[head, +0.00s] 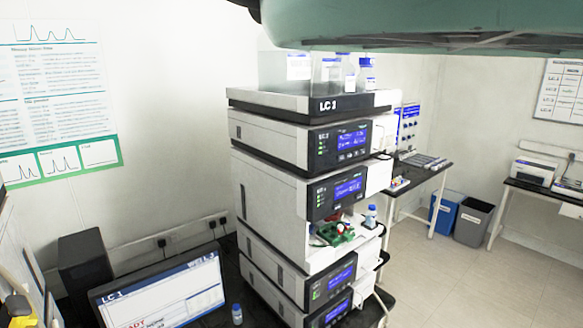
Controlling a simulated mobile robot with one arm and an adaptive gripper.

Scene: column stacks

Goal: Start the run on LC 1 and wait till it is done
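A monitor (165,296) headed "LC 1" stands at the bottom left. Its lower part is cut off by the frame edge. Red letters ending in "ADY" show at its bottom, and blurred text that may read "WELL 3" is at its top right. A tall stack of instrument modules (270,190) stands right of the monitor, with "LC" and a hard-to-read number on its top tray (300,104). Several modules have lit blue displays (353,139). Small green lights show beside them. My gripper is not in view.
Blue-capped bottles (366,78) stand on the stack, and a small vial (237,314) beside the monitor. A dark box (85,262) stands behind the monitor. Side benches, a blue bin (444,216) and a grey bin (473,222) are at the right. The floor (490,280) there is clear.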

